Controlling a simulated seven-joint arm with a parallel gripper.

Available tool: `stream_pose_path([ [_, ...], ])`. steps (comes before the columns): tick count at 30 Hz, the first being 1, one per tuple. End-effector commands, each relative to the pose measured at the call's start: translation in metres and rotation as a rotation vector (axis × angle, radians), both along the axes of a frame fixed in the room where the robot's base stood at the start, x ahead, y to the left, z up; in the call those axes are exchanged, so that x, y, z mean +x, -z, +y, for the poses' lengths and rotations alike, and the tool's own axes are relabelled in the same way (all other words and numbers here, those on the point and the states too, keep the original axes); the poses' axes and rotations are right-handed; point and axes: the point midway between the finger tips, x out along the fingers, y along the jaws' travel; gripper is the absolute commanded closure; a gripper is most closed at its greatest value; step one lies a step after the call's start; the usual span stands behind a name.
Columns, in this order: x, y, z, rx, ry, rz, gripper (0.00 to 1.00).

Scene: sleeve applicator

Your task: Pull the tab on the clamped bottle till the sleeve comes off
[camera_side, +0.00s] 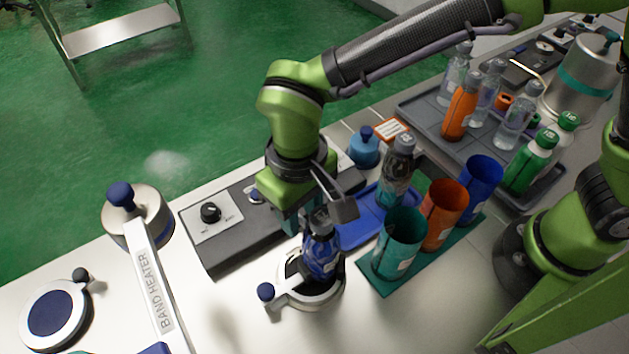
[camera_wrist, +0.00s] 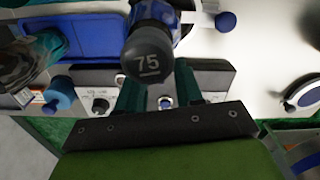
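The clamped bottle (camera_side: 322,252) stands upright in a round white clamp (camera_side: 318,298) and wears a blue sleeve. Its dark cap, marked 75, faces the camera in the wrist view (camera_wrist: 150,58), with part of the blue sleeve beyond it. My gripper (camera_side: 303,222) is right at the bottle's upper part, on its far side in the side view. In the wrist view my gripper (camera_wrist: 157,76) has its two teal fingers apart, with the cap between and beyond their tips. I see nothing held. I cannot make out the pull tab. Contact with the bottle cannot be told.
Teal (camera_side: 400,243), orange (camera_side: 443,215) and blue (camera_side: 481,187) cups stand on a green mat to the right. A blue tray (camera_side: 362,232) lies behind. The band heater (camera_side: 155,285) is at left, a grey control box (camera_side: 222,240) behind. The front bench is clear.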

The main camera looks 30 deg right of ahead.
Motion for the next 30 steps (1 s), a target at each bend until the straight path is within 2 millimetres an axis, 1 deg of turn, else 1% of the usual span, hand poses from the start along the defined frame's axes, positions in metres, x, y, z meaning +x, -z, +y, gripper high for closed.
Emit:
stream_pose_path([
  [2,0.0,-0.0001,0.0,0.0,0.0,0.0,0.64],
  [3,0.0,-0.0002,0.0,0.0,0.0,0.0,0.67],
  [5,0.0,-0.0003,0.0,0.0,0.0,0.0,0.77],
  [9,0.0,-0.0005,0.0,0.0,0.0,0.0,0.98],
  [10,0.0001,-0.0005,0.0,0.0,0.0,0.0,1.0],
  [23,0.0006,-0.0007,0.0001,0.0,0.0,0.0,1.0],
  [30,0.0062,-0.001,0.0013,0.001,0.001,-0.001,1.0],
])
